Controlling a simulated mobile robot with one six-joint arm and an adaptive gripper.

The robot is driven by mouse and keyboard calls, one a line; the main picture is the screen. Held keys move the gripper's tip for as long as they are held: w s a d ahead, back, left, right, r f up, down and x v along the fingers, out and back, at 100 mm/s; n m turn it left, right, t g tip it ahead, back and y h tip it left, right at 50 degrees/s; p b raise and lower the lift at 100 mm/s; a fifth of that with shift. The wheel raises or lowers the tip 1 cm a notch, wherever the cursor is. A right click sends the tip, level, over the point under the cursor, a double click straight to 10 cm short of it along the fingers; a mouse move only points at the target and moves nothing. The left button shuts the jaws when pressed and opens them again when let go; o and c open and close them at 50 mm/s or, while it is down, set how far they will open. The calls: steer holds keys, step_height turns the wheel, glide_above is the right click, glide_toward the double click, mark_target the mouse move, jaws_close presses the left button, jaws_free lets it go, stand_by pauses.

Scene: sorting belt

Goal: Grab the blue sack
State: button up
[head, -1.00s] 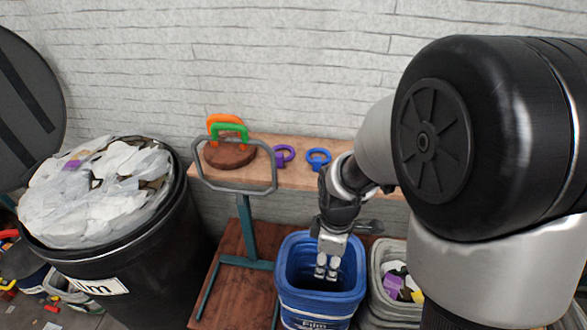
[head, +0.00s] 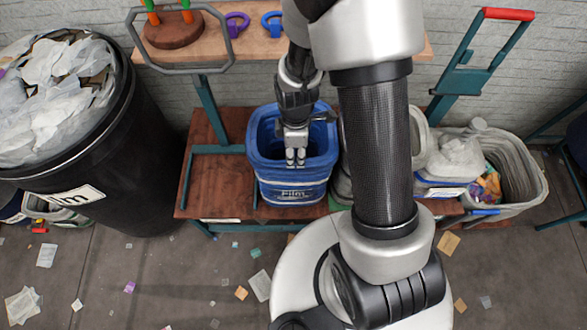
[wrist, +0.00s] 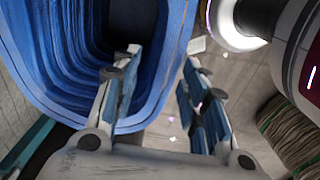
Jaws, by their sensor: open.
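In the wrist view my gripper (wrist: 163,95) is open, with nothing held. There, one finger overlaps the mouth of the blue sack (wrist: 172,50) and the other lies over the floor outside, with the rim showing between them. I cannot tell whether the tips reach below the rim.
A large black bin (head: 140,160) full of white film stands at left. My arm partly hides a grey container right of the sack. Another grey container (head: 525,190) with mixed scraps stands farther right. A wooden shelf (head: 200,42) runs behind. Scraps litter the floor.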

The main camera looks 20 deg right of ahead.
steer(key=f, duration=0.1)
steer(key=f+b, duration=0.1)
steer(key=f, duration=0.1)
steer(key=f+b, duration=0.1)
steer(key=f, duration=0.1)
steer(key=shift+a+f, duration=0.1)
steer(key=shift+a, duration=0.2)
steer(key=shift+c, duration=0.4)
jaws_close()
